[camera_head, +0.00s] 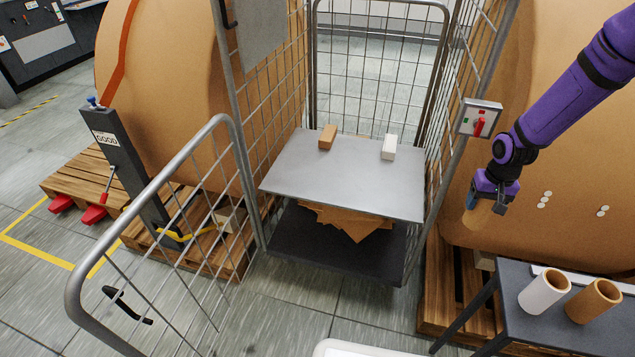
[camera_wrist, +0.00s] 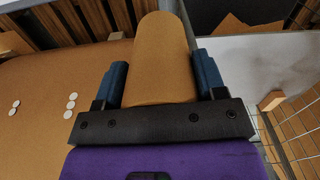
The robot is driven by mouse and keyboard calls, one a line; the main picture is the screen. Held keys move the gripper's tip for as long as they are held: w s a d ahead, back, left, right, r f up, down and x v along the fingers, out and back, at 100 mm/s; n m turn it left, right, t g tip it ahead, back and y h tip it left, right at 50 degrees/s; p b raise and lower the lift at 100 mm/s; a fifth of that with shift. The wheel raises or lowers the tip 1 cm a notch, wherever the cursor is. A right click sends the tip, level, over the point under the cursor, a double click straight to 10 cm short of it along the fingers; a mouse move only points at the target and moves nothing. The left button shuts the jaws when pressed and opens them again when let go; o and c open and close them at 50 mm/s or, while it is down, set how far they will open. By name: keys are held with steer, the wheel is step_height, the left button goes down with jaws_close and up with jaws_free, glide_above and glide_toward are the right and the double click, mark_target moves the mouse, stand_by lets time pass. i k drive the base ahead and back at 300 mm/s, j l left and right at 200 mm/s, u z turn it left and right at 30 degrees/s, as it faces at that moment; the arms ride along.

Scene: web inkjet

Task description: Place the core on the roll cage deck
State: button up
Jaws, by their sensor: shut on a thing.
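My gripper (camera_head: 490,190) is shut on a brown cardboard core (camera_head: 479,214) and holds it in the air, to the right of the roll cage. In the wrist view the core (camera_wrist: 162,60) sits between the two blue fingers of my gripper (camera_wrist: 162,84). The roll cage deck (camera_head: 345,176) is a flat grey shelf at the middle of the head view, with wire mesh sides. A brown block (camera_head: 328,137) and a white block (camera_head: 389,147) lie on its far part. The front of the deck is bare.
A white core (camera_head: 543,292) and another brown core (camera_head: 592,301) stand on a dark table at the lower right. Large brown paper rolls flank the cage. A control box (camera_head: 479,118) is on the cage's right side. The open cage gate (camera_head: 160,240) swings out at left.

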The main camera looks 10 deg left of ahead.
mark_target(377, 192)
steer(key=i+j+u, duration=0.6)
steer(key=i+u, duration=0.3)
steer(key=i+j, duration=0.1)
steer(key=i, duration=0.25)
